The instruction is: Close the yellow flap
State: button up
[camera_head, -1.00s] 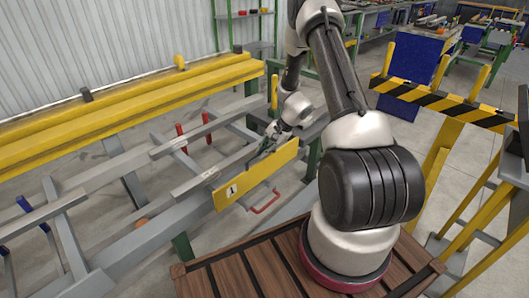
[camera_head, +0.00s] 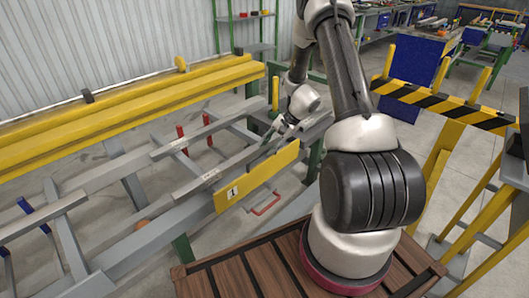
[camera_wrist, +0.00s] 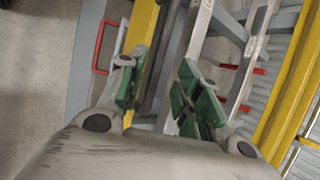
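The yellow flap (camera_head: 262,175) is a long plate marked "1" on the near side of the grey runout table. It stands tilted upright, with its broad face towards the head camera. In the wrist view the flap (camera_wrist: 142,34) shows as a narrow yellow strip, almost edge-on. My gripper (camera_head: 264,146) is just behind the flap's upper edge, and its fingertips are partly hidden there. In the wrist view my gripper (camera_wrist: 162,62) is open and empty, with green-padded fingers apart. The left finger overlaps the flap's strip; I cannot tell whether they touch.
A red handle (camera_head: 265,203) sits below the flap. Grey rails (camera_head: 90,175) and a long yellow beam (camera_head: 130,107) lie behind and left. Red uprights (camera_head: 182,138) stand between the rails. A striped yellow-black barrier (camera_head: 440,102) stands at right.

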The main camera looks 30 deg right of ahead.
jog(key=v, duration=0.7)
jog(key=shift+r, duration=0.25)
jog(key=shift+d, duration=0.1)
jog(key=shift+s, duration=0.1)
jog(key=s+n+g, duration=0.2)
jog(key=s, duration=0.4)
jog(key=s+a+r+n+t+h, duration=0.1)
jog(key=s+a+r+n+h, duration=0.2)
jog(key=s+r, duration=0.9)
jog(key=s+a+r+n+t+h, duration=0.2)
jog(key=s+r+n, duration=0.6)
jog(key=s+r, duration=0.5)
notch_tip(320, 180, up, 6)
jog(key=shift+a+f+t+h, duration=0.25)
jog(key=shift+a+h, duration=0.25)
jog(key=shift+a, duration=0.45)
jog(key=shift+s, duration=0.1)
